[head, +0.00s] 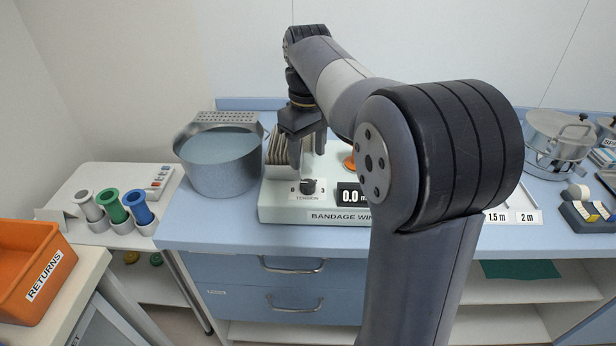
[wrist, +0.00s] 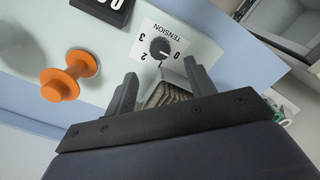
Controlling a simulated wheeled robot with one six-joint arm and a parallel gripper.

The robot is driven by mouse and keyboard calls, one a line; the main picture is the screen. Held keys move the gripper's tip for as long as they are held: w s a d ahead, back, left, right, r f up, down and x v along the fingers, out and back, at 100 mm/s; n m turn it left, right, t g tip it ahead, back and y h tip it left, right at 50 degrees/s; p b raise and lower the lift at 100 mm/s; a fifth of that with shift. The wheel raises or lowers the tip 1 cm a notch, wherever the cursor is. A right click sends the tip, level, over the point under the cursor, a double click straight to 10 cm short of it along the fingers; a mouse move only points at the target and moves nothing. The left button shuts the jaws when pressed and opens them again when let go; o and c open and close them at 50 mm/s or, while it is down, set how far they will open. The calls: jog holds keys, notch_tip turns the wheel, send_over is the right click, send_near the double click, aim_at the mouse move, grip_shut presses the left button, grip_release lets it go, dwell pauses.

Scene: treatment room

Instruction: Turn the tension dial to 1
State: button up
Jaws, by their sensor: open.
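The tension dial (head: 308,186) is a small black knob on a white plate marked TENSION, on the front left of the bandage winder (head: 285,214). In the wrist view the dial (wrist: 160,47) shows upside down with numbers 0 to 3 around it. Its pointer is too small to read surely. My gripper (head: 303,152) points down above and behind the dial. In the wrist view my gripper (wrist: 160,70) is open, its two fingers apart and empty. The dial appears beyond the fingertips, between their lines, and is not touched.
Beige slats (head: 277,148) stand close beside my fingers. A steel pot (head: 220,168) is to the left. The display (head: 350,194) reads 0.0. My arm hides the winder's right part.

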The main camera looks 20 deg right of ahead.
aim_at(308, 183)
notch_tip(308, 183, down, 8)
jog(key=shift+f+b, duration=0.1)
jog(key=shift+b, duration=0.25)
jog(key=c, duration=1)
jog(key=shift+r+m+p, duration=0.2)
jog(key=shift+m+p, duration=0.65)
jog(key=shift+m, duration=0.15)
jog(key=m+p, duration=0.2)
jog(key=m, duration=0.1)
jog(key=shift+m, duration=0.3)
jog(key=m+p, duration=0.2)
jog(key=m, duration=0.4)
jog(key=shift+w+f, duration=0.1)
